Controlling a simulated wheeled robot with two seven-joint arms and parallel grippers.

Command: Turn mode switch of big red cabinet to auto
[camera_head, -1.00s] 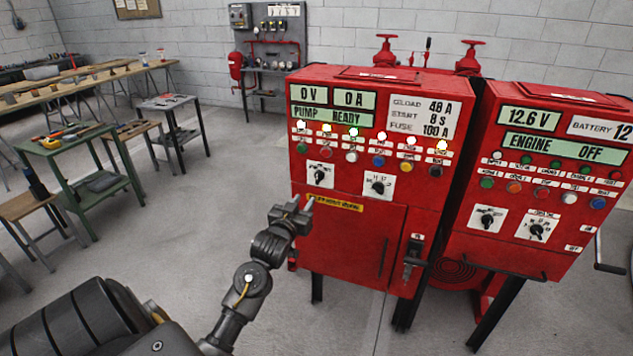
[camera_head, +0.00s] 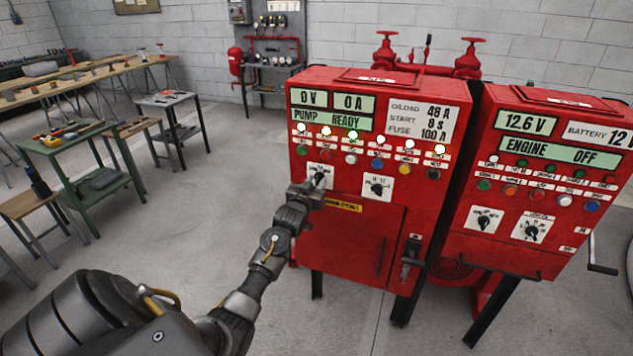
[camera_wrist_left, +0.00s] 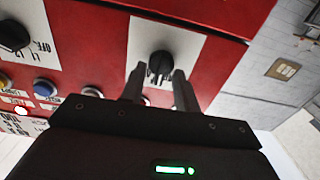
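The big red cabinet (camera_head: 340,240) stands centre in the head view, with displays, lamps, buttons and two black rotary switches on white plates. My left gripper (camera_head: 314,186) is at the left rotary switch (camera_head: 319,175) and partly covers its plate. In the left wrist view, which shows the panel upside down, this black switch knob (camera_wrist_left: 160,66) lies between and just beyond the tips of the open fingers (camera_wrist_left: 160,80). Whether the fingers touch the knob cannot be told. The right rotary switch (camera_head: 377,187) is free. My right gripper is not in view.
A second red cabinet (camera_head: 500,255) with similar switches stands close on the right. A door handle (camera_head: 411,255) sticks out of the big cabinet's lower right front. Work tables, including a green one (camera_head: 82,160), stand at the left. The floor in between is clear.

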